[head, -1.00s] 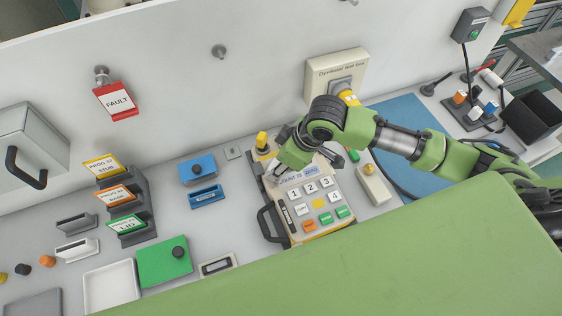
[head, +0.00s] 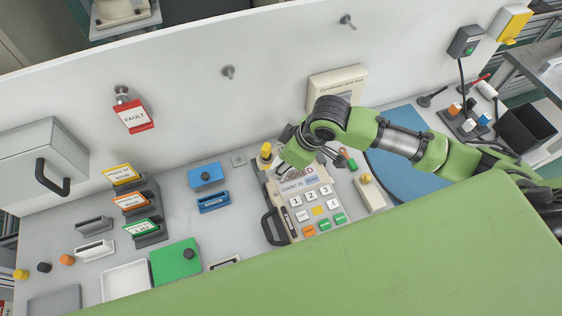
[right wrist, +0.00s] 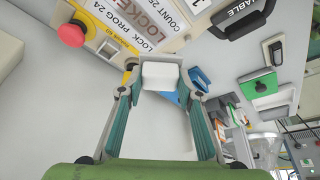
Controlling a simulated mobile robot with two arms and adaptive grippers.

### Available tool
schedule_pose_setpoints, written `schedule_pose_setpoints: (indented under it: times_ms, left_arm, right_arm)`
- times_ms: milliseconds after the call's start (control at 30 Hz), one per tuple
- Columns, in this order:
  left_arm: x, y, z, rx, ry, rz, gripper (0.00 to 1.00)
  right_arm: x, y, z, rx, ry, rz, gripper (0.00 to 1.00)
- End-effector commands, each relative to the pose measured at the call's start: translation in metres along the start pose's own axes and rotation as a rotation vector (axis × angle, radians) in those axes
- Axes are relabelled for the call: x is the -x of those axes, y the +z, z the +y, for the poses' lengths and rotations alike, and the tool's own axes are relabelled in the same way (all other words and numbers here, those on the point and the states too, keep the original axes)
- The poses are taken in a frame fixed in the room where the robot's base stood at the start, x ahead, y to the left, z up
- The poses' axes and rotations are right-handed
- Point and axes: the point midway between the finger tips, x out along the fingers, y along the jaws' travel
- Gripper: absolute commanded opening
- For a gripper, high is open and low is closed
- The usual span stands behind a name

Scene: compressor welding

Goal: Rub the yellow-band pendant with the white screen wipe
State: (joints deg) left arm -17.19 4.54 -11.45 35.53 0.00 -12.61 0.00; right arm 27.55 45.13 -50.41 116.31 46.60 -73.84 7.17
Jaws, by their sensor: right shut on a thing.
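The pendant (head: 318,211) lies on the bench, with numbered keys, a screen reading LOCKED and COUNT 25, and a black side handle. Its screen end, with a red button and a small yellow strip, shows in the right wrist view (right wrist: 126,38). My right gripper (head: 284,166) is at the pendant's far end, over the upper edge of the screen. In the right wrist view my right gripper (right wrist: 163,84) is shut on the white wipe (right wrist: 164,76), a pale block between its fingertips. I cannot tell whether the wipe touches the pendant. My left gripper is out of view.
A yellow knob (head: 266,151) stands close beside the gripper. A beige box with a yellow button (head: 369,194) and a blue mat (head: 404,178) lie to the right. Blue holders (head: 206,175), a card rack (head: 147,217) and a green block (head: 172,262) lie to the left.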

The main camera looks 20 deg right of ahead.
Motion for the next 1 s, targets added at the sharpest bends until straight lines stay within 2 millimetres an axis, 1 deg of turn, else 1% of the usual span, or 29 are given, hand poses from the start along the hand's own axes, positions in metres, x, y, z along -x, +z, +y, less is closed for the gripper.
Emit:
schedule_pose_setpoints:
  times_ms: [167,267,500,600,1000]
  left_arm:
    - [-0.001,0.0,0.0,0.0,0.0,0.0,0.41]
    - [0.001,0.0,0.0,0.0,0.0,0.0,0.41]
    - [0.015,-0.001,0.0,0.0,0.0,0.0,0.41]
    - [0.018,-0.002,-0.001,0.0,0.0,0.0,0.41]
    - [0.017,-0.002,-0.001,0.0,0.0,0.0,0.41]
  right_arm:
    - [-0.001,0.0,0.0,0.0,0.0,0.0,0.15]
    - [0.002,-0.001,0.0,0.0,0.0,0.001,0.15]
    - [0.022,-0.009,0.0,0.0,0.0,0.001,0.15]
    - [0.027,-0.011,0.0,0.0,-0.001,0.0,0.15]
    - [0.027,-0.011,0.0,0.0,0.0,0.0,0.15]
